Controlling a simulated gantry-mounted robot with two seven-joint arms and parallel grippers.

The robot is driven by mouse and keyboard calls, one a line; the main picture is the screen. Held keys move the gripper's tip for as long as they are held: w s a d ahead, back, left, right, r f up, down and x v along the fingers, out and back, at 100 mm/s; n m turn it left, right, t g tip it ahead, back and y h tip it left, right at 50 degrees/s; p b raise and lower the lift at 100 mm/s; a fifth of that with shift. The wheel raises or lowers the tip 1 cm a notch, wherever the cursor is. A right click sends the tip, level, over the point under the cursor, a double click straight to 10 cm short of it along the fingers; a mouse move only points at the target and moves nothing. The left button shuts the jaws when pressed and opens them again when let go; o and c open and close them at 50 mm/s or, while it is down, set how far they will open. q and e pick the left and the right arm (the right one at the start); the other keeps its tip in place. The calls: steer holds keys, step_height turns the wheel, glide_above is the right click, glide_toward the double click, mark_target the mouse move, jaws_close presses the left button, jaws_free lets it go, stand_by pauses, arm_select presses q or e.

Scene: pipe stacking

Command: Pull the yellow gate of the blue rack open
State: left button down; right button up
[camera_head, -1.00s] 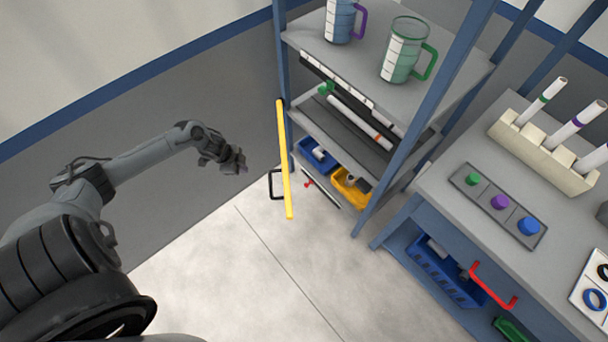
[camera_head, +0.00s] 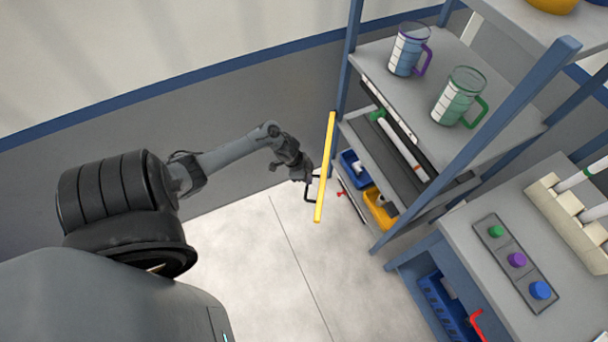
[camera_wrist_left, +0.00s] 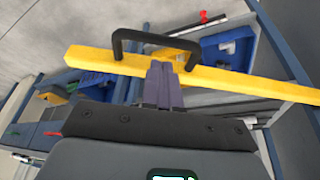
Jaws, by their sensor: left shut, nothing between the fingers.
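The yellow gate (camera_head: 325,170) is a long bar on the blue rack (camera_head: 349,60). It stands out at an angle from the rack's front left post. Its black handle (camera_head: 307,191) is on the side toward my left arm. My left gripper (camera_head: 307,176) is shut and empty, close beside the handle. In the left wrist view, the purple-grey fingers (camera_wrist_left: 164,76) are together in front of the yellow bar (camera_wrist_left: 230,80), between the two ends of the arched black handle (camera_wrist_left: 155,40). I cannot tell whether they touch it. My right gripper is out of view.
A workbench (camera_head: 465,235) with coloured buttons stands at the right. The floor (camera_head: 270,270) before the gate is clear, and a grey wall lies behind my left arm.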

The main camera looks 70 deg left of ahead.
arm_select(q)
steer(key=shift+b+x, duration=0.6)
steer(key=shift+x, duration=1.4)
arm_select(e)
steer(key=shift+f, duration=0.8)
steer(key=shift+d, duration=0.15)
